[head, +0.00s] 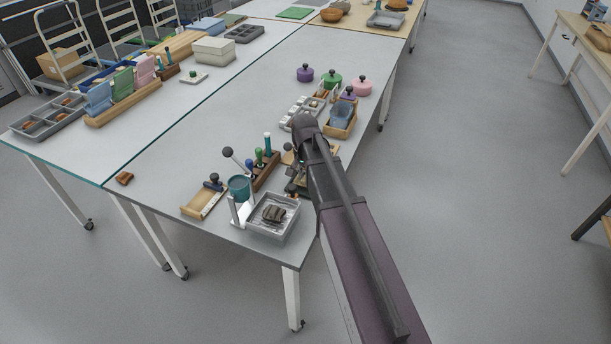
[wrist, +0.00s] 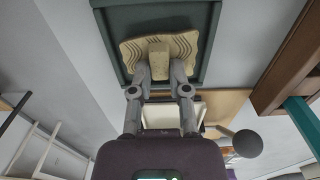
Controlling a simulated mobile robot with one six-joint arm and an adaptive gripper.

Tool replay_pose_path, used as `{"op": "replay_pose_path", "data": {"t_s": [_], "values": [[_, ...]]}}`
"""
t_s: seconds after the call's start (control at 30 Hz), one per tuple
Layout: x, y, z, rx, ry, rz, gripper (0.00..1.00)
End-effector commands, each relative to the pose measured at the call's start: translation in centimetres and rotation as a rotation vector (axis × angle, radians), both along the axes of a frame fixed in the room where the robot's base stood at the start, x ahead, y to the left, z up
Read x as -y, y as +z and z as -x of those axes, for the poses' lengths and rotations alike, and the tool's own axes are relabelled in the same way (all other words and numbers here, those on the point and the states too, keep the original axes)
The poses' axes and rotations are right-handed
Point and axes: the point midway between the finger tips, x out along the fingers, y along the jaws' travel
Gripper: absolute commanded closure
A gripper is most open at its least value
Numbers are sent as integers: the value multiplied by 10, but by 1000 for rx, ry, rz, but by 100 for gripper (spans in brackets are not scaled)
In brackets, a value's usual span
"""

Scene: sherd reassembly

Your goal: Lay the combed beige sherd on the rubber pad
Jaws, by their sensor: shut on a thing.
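The combed beige sherd (wrist: 131,50) shows in the wrist view, with wavy grooves on both sides of a plain beige block (wrist: 159,56) in its middle. My gripper (wrist: 159,76) is shut on this block, one finger on each side. Behind the sherd is a dark green pad with a raised edge (wrist: 208,45), which I take for the rubber pad. The sherd lies within its outline in the picture; whether it touches the pad I cannot tell.
A wooden tool rack (wrist: 285,68) with a teal handle (wrist: 303,117) stands close on the right in the wrist view. In the head view, a teal cup (head: 240,187), a grey tray (head: 264,231) holding a dark ribbed piece, and a wooden tray (head: 199,207) stand near the table's front edge.

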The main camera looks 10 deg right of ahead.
Motion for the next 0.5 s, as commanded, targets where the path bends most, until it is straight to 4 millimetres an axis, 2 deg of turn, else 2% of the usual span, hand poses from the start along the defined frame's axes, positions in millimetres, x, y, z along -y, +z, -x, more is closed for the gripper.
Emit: {"op": "replay_pose_path", "data": {"t_s": [0.13, 0.17, 0.2, 0.27, 0.5], "values": [[0, -4, 0, 0, 0, 0, 100], [0, -3, 0, 0, 0, 0, 71], [0, -3, 0, 0, 0, 0, 59], [0, -3, 0, 0, -1, 0, 43], [1, -3, 0, 0, -1, 0, 43]]}}
